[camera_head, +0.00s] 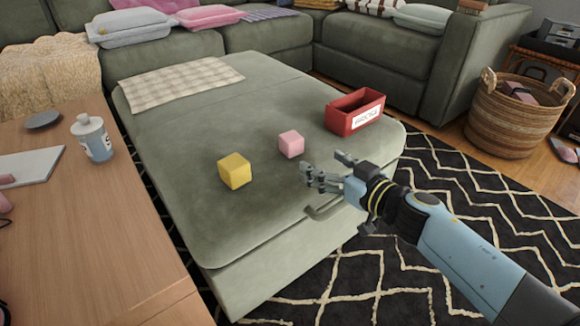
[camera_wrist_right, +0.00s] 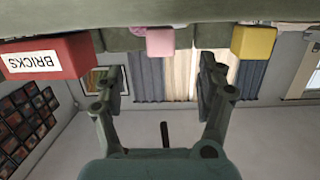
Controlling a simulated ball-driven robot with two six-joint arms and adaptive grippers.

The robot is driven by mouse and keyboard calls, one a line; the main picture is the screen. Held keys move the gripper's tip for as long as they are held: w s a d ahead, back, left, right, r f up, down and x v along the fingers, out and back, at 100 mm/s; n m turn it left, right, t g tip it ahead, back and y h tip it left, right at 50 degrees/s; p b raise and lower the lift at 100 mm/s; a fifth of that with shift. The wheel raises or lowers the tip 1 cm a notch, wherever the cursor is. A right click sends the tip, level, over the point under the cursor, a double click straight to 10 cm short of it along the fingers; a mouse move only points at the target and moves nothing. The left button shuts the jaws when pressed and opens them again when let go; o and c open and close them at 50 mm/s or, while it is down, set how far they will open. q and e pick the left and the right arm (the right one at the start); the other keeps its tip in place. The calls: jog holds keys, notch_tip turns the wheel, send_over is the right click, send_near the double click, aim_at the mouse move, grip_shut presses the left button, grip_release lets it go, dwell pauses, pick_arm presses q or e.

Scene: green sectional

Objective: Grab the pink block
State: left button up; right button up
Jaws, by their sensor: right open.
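The pink block (camera_head: 291,144) sits on the green ottoman (camera_head: 290,92), between a yellow block (camera_head: 235,171) and a red box (camera_head: 354,111). My right gripper (camera_head: 326,168) is open and empty, a little to the right of and nearer than the pink block, apart from it. In the right wrist view, which looks upside down, the pink block (camera_wrist_right: 160,42) shows beyond and between the two open fingers (camera_wrist_right: 162,80). The yellow block (camera_wrist_right: 254,42) is at the right there and the red box (camera_wrist_right: 48,57), marked BRICKS, at the left. My left gripper is not in view.
A wooden table (camera_head: 90,225) with a bottle (camera_head: 92,138) stands along the left. A checkered cloth (camera_head: 180,83) lies at the ottoman's far left. A wicker basket (camera_head: 513,112) stands on the right. The ottoman top around the blocks is clear.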

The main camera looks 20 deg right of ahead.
aim_at(297, 144)
jog(key=x, duration=0.2)
jog(key=b+x, duration=0.1)
jog(key=x, duration=0.1)
jog(key=b+x, duration=0.1)
jog(key=x, duration=0.1)
jog(key=shift+a+r, duration=0.15)
jog(key=shift+r, duration=0.15)
jog(key=b+x, duration=0.3)
jog(key=x, duration=0.3)
jog(key=shift+r, duration=0.2)
jog(key=shift+w+r, duration=0.2)
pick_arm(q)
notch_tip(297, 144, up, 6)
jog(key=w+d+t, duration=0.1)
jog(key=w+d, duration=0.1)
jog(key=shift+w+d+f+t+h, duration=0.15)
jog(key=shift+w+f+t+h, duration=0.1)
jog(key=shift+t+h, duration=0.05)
pick_arm(e)
jog(key=c, duration=1.3)
